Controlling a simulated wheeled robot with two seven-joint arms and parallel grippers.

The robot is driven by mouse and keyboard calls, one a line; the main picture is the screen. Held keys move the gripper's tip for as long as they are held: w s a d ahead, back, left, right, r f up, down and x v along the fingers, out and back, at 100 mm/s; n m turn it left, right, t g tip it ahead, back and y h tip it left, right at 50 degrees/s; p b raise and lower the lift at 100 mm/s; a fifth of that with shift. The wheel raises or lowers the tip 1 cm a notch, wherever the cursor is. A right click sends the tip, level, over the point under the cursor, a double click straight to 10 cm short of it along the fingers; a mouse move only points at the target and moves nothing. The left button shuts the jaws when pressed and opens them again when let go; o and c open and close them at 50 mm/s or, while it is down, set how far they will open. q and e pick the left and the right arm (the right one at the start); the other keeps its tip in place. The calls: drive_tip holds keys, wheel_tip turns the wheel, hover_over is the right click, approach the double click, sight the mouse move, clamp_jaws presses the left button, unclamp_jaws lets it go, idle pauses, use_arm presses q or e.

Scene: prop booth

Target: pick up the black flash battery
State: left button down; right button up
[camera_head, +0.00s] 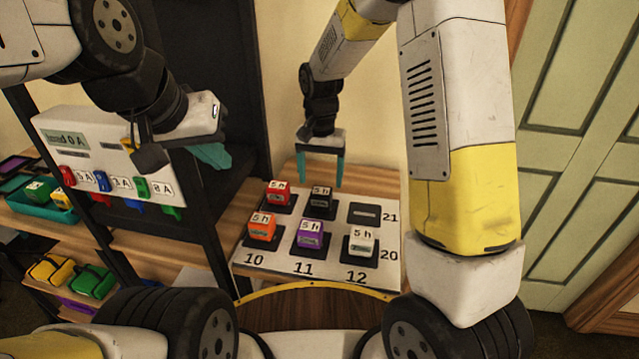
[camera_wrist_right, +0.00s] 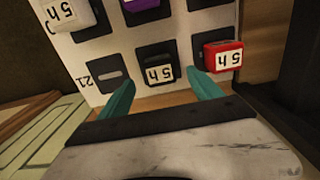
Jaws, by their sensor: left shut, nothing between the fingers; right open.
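The black flash battery (camera_head: 318,204), a small block with a pale "5 h" label, sits in the middle of the back row on the white numbered board (camera_head: 270,258). In the right wrist view the black battery (camera_wrist_right: 160,75) lies ahead, between the two teal fingers. My right gripper (camera_head: 320,182) is open, pointing down, just above and behind the black battery; nothing is between its fingers. My left gripper (camera_head: 222,163) is shut and empty, at the left in front of the black rack.
Red (camera_head: 278,195), orange (camera_head: 262,228), purple (camera_head: 309,235) and white (camera_head: 360,242) batteries stand close around it. The back right pad (camera_head: 364,213) is empty. A charger panel (camera_head: 105,150) and shelves with a teal bin (camera_head: 55,208) are at the left.

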sight(321, 191)
drive_tip(key=f, duration=0.7)
drive_tip(key=shift+w+d+f, duration=0.1)
drive_tip(key=shift+w+f, duration=0.1)
drive_tip(key=shift+f, duration=0.15)
clamp_jaws()
